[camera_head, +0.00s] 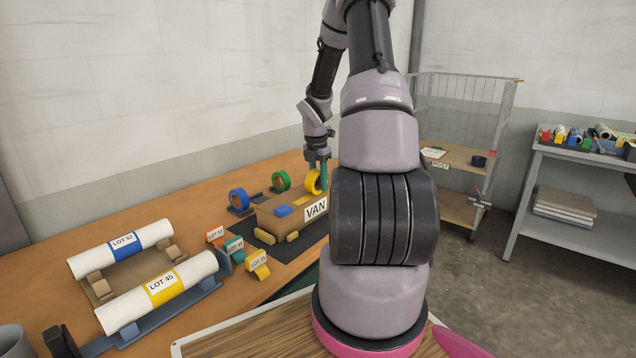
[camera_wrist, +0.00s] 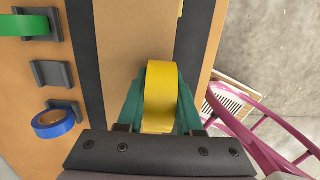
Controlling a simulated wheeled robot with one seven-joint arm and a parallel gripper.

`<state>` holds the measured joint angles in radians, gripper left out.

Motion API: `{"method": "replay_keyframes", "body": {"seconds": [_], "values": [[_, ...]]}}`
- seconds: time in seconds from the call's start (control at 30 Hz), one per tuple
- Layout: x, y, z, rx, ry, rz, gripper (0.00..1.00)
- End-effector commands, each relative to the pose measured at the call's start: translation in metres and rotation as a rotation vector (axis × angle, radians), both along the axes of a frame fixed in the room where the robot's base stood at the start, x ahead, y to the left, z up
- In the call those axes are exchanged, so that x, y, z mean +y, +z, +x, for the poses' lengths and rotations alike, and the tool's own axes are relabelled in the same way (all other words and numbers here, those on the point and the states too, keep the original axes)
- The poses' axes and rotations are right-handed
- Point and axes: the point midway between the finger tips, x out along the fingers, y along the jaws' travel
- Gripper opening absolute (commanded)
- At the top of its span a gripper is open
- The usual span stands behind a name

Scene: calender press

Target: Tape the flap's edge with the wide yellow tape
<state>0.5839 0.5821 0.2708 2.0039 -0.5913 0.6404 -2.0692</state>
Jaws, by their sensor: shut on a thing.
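My gripper (camera_head: 319,172) is shut on the roll of wide yellow tape (camera_wrist: 161,95), which sits between its teal fingers in the wrist view. The same roll shows at the far end of the cardboard box in the head view (camera_head: 312,182). The box (camera_head: 280,222), with a "VAN" label (camera_head: 316,208), lies on a dark mat. In the wrist view the box top (camera_wrist: 135,35) is beyond and beneath the roll; I cannot tell whether they touch. The flap's edge is not clearly distinguishable.
A blue tape roll (camera_head: 239,199) and a green one (camera_head: 280,180) stand in holders behind the box; an empty holder (camera_wrist: 52,74) lies between them. Coloured lot tags (camera_head: 234,248) and white rolls (camera_head: 120,248) are at left. A wire cart (camera_head: 465,130) and shelf (camera_head: 590,160) stand right.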

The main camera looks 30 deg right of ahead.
Motion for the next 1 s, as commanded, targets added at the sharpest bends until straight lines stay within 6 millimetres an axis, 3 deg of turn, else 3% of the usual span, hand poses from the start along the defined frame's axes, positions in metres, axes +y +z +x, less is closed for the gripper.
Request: {"method": "replay_keyframes", "body": {"seconds": [1.0], "values": [[-0.017, 0.001, 0.005, 0.001, 0.0, 0.001, 0.0]]}}
